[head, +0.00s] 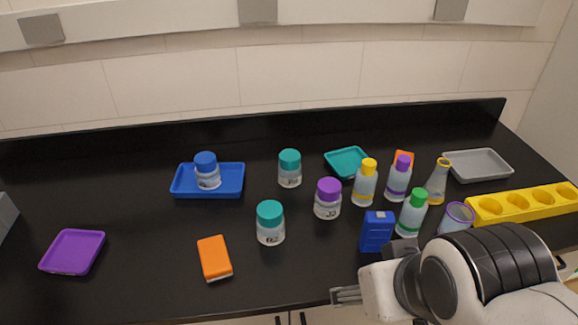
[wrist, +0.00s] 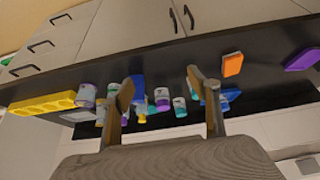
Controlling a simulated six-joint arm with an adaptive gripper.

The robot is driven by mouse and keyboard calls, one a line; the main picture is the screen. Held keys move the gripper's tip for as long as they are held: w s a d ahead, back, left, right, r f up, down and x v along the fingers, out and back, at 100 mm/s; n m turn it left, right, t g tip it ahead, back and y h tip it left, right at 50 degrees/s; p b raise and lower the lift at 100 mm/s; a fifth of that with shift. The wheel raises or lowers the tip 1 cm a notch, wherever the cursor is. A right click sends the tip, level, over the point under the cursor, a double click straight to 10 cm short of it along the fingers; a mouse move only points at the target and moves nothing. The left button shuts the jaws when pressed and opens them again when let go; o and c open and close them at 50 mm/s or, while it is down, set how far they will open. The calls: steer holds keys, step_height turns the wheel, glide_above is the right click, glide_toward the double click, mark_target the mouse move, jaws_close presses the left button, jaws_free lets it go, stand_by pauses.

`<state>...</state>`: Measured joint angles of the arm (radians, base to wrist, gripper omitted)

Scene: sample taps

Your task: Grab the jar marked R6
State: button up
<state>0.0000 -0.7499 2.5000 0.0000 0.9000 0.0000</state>
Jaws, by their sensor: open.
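Two clear jars with teal lids stand upright on the black bench in the head view. The far one (head: 289,168) has a small label that seems to read R6, though it is hard to make out. The nearer one (head: 270,222) seems to read R2. A purple-lidded jar (head: 328,198) to their right seems to read J2. My gripper (head: 346,295) is at the bench's front edge, right of and nearer than the jars, touching none. In the wrist view its fingers (wrist: 160,80) are apart and empty, with jars beyond them; their labels are unreadable there.
A blue tray (head: 180,188) holds a blue-lidded jar (head: 207,171). Bottles, a blue box (head: 377,232), a flask (head: 437,181) and a yellow rack (head: 520,207) crowd the right. An orange block (head: 214,258) and purple tray (head: 73,252) lie left. Bench between the teal-lidded jars is clear.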

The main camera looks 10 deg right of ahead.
stand_by(0.5)
steer(key=n+t, duration=0.2)
steer(key=t, duration=0.4)
glide_above(296, 165)
steer(key=s+d, duration=0.5)
steer(key=s, duration=0.6)
steer(key=shift+y, duration=0.3)
step_height(296, 165, down, 5)
steer(key=shift+r, duration=0.2)
steer(key=w+a+f+y, duration=0.1)
steer(key=w+f, duration=0.1)
steer(key=w+a+f+n+t+y, duration=0.1)
steer(key=w+f, duration=0.1)
steer(key=w+a+f+y, duration=0.1)
steer(key=w+f, duration=0.1)
steer(key=shift+a+f, duration=0.3)
steer(key=shift+a, duration=0.05)
steer(key=shift+w, duration=0.1)
